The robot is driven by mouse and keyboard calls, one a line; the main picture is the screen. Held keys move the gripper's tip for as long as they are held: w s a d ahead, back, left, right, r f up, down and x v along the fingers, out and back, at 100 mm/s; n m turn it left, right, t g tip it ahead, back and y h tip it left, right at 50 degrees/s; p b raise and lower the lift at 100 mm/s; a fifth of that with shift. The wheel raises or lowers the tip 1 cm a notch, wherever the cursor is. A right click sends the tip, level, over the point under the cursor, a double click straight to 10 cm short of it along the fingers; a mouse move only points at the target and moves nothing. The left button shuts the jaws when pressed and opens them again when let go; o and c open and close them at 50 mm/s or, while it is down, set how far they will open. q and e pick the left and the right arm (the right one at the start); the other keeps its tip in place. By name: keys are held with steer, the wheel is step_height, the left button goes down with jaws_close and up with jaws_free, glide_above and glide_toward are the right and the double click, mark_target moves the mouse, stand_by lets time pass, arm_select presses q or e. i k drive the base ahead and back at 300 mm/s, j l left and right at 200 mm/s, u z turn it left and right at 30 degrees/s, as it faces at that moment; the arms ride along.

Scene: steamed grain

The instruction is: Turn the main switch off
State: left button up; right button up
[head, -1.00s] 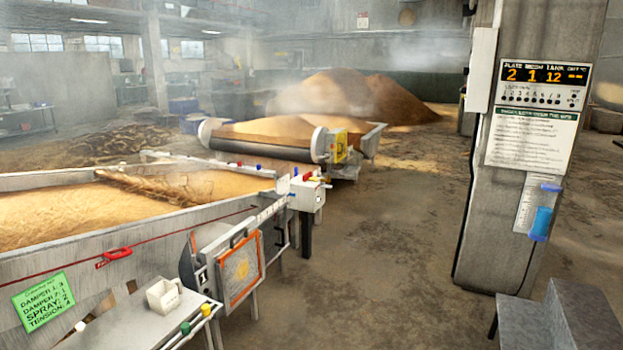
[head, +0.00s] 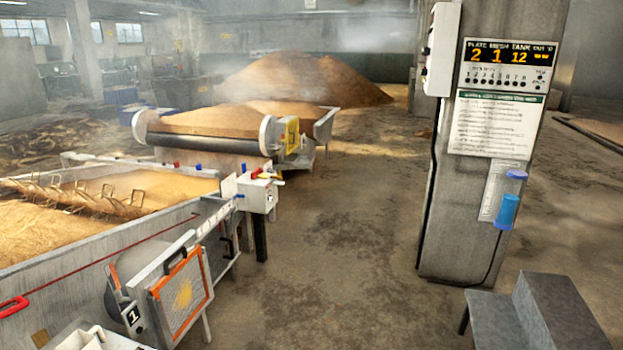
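No switch in view is clearly marked as the main switch. A small white control box (head: 258,191) stands at the corner of the grain bed, with a red lever (head: 262,174) and small coloured knobs on it. A tall white box (head: 441,50) is fixed to the left side of the concrete pillar (head: 460,215); its details are too small to read. A display panel (head: 508,66) on the pillar shows 2, 1 and 12 above a row of small dark buttons or lights. Neither of my grippers is in view.
The long grain bed (head: 120,237) and an orange-framed hatch (head: 182,291) fill the left. A conveyor (head: 205,146) stands behind. A grey step-like block (head: 560,320) stands at the lower right. Bare floor (head: 350,240) lies open between bed and pillar.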

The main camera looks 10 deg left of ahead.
mark_target(257, 173)
steer(key=i+u, duration=0.25)
steer(key=i, duration=2.1)
